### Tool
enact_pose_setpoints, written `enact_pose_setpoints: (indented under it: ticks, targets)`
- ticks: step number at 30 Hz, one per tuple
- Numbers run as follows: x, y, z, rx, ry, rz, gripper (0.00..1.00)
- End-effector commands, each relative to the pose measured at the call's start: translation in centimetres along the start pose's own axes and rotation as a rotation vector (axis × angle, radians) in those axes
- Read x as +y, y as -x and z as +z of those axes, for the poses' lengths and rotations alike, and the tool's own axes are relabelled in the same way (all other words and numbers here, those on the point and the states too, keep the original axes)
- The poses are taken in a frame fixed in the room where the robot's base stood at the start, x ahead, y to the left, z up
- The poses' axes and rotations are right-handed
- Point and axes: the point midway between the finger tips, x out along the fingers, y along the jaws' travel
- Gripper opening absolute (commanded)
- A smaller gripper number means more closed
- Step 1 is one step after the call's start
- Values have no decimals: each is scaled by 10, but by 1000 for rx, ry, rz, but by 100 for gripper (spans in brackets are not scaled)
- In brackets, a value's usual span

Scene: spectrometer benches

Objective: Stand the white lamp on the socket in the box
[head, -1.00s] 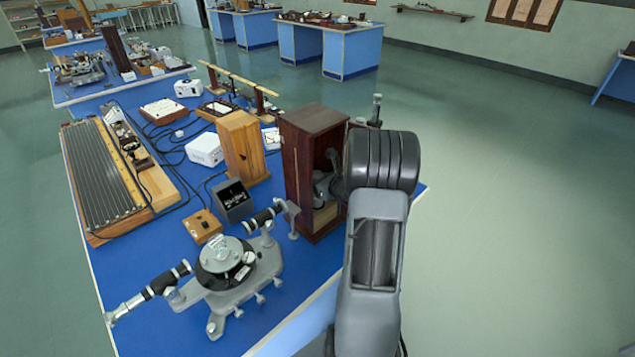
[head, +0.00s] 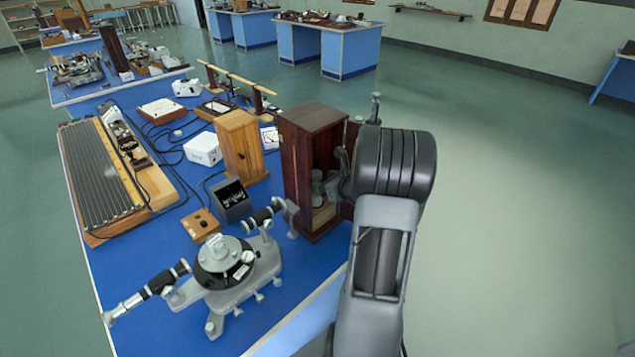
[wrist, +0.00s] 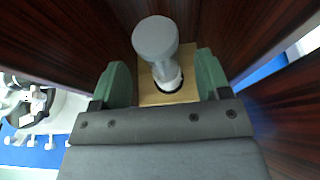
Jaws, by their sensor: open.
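The lamp (wrist: 156,38) is pale grey-white, with a wide round head and a narrower white lower part. In the wrist view it stands inside the box, its foot at a dark ring, the socket (wrist: 172,91), on a light wooden floor. It looks upright, but I cannot tell if it is fully seated. The lamp also shows in the head view (head: 318,187) through the open side of the dark wooden box (head: 310,143). My gripper (wrist: 162,66) is open, its green pads on either side of the lamp's lower part with gaps. In the head view my arm hides part of the opening.
The box's dark walls rise close on both sides of my gripper. A grey spectrometer (head: 230,265) stands at the front of the blue bench. A light wooden box (head: 240,147) and a white box (head: 203,149) stand left of the dark box. The floor at right is clear.

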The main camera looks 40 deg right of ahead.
Motion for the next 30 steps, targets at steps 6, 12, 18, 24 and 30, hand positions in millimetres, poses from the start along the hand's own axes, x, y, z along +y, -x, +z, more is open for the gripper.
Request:
enact_pose_setpoints:
  ticks: [6, 12, 18, 24, 30]
  targets:
    - [-1, 43, 0, -1, 1, -4, 70]
    - [-1, 68, 0, 0, 0, -3, 70]
    - [0, 78, 0, 0, 0, 0, 70]
    - [0, 79, 0, 0, -1, 0, 70]
    - [0, 79, 0, 0, -1, 0, 70]
